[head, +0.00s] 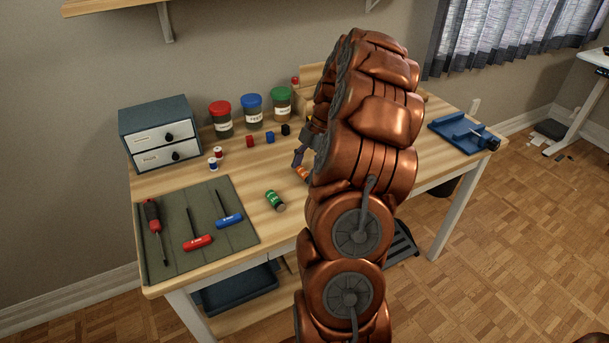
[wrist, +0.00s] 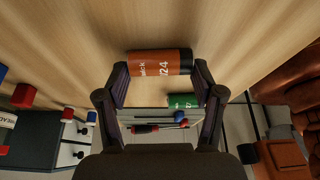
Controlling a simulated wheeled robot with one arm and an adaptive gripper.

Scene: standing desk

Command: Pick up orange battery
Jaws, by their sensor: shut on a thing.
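The orange battery (wrist: 158,63) lies crosswise between the fingertips of my gripper (wrist: 158,74) in the wrist view, its black end to the right. The fingers are shut on it at its two ends. In the head view only a small part of the orange battery (head: 302,174) shows beside my arm, below the gripper (head: 299,160), which is mostly hidden by the arm. I cannot tell whether the battery touches the desk or is just above it. A green battery (head: 275,200) lies on the desk nearby and also shows in the wrist view (wrist: 183,101).
A tool mat (head: 175,212) with screwdriver and hex keys lies at the front left. A drawer box (head: 160,133), lidded jars (head: 253,111) and small coloured blocks (head: 269,138) stand behind. A blue vise-like tool (head: 460,133) is at the right. The desk between mat and arm is mostly clear.

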